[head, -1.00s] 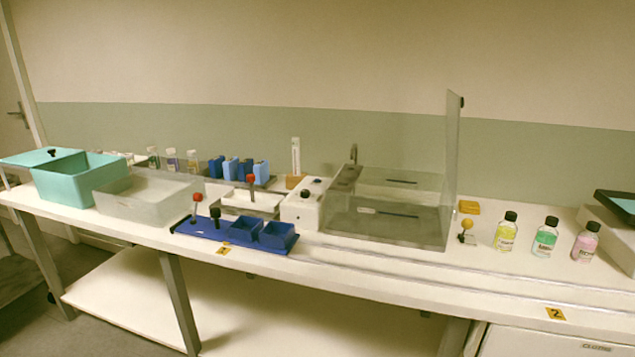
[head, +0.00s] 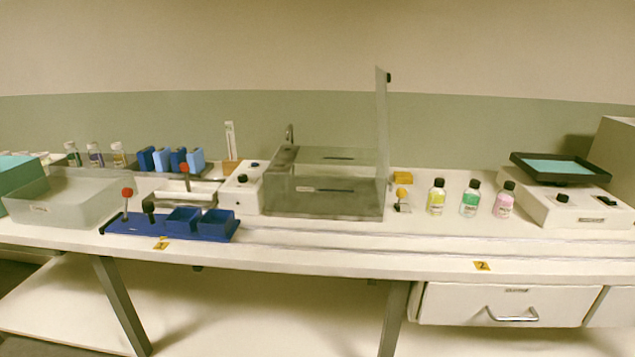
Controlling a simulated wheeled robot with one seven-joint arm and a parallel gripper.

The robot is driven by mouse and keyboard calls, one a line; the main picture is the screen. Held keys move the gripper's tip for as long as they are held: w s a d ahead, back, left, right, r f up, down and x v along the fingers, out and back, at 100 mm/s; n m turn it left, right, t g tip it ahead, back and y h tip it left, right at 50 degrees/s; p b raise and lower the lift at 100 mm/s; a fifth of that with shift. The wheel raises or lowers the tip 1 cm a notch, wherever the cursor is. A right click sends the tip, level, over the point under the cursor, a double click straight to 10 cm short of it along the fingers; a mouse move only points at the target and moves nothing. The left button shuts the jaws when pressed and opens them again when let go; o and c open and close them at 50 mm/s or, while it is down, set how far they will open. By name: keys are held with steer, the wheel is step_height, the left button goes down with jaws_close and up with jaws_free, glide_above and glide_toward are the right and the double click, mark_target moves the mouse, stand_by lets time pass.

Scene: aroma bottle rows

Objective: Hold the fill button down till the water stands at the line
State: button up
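A clear glass-walled tank (head: 285,198) stands on the bench near the middle, with a see-through lid (head: 382,140) raised upright at its right side. A small tap (head: 290,133) rises at its back left. Left of the tank is a white box (head: 242,192) with a black knob or button (head: 240,177) on its front; I cannot tell whether this is the fill button. A water level and a fill line are too small to make out. My gripper is not in view.
A blue tray (head: 190,236) and a frosted bin (head: 60,203) stand left. Yellow (head: 437,200), green (head: 469,201) and pink (head: 503,203) bottles stand right of the tank. A white device (head: 575,207) carries a black tray (head: 560,170). The bench's front strip is mostly clear.

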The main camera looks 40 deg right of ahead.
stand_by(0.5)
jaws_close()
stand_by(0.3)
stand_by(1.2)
